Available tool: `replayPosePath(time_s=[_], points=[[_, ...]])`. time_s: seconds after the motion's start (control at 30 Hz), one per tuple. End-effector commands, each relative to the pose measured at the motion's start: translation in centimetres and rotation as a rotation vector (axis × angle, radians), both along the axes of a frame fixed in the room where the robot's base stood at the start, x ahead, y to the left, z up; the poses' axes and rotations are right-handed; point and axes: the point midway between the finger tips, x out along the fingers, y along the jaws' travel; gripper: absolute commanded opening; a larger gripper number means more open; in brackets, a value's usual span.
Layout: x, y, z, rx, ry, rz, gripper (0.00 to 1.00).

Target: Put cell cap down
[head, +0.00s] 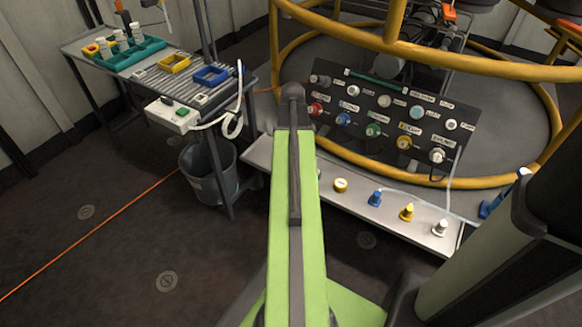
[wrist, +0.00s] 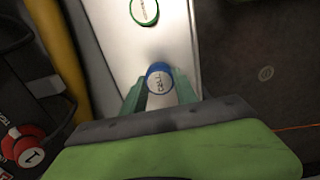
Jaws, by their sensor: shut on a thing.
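The cell cap (wrist: 159,77) is a blue-rimmed round cap with a pale top lettered "CELL". In the wrist view my gripper (wrist: 159,88) is shut on it, with one green finger on each side. The cap is over the pale shelf (wrist: 180,35); I cannot tell whether it touches the surface. In the head view the shelf (head: 258,158) runs below the dark connector panel, and my arm hides the gripper and the cap.
A green-rimmed cap (wrist: 145,10) lies further along the shelf. A yellow cap (head: 340,185), a blue plug (head: 375,198), a yellow plug (head: 407,212) and a white plug (head: 440,228) stand on the shelf. The connector panel (head: 365,100) and yellow rails (head: 430,55) rise behind.

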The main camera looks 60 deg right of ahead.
Motion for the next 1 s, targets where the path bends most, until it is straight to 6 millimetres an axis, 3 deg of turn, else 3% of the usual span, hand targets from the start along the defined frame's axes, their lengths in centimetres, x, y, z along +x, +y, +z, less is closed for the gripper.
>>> replayPosePath(time_s=[0.13, 0.37, 0.7, 0.73, 0.87, 1.0], points=[[0.0, 0.0, -0.4, 0.000, 0.000, -0.001, 0.00], [0.0, 0.0, -4.3, 0.000, 0.000, 0.000, 0.00], [-0.1, 0.0, -4.2, 0.000, 0.000, -0.001, 0.00], [-0.1, 0.0, -4.1, 0.000, 0.000, -0.001, 0.39], [-0.1, 0.0, -4.1, 0.000, 0.000, -0.001, 0.56], [-0.1, 0.0, -4.0, 0.000, 0.000, -0.001, 0.57]])
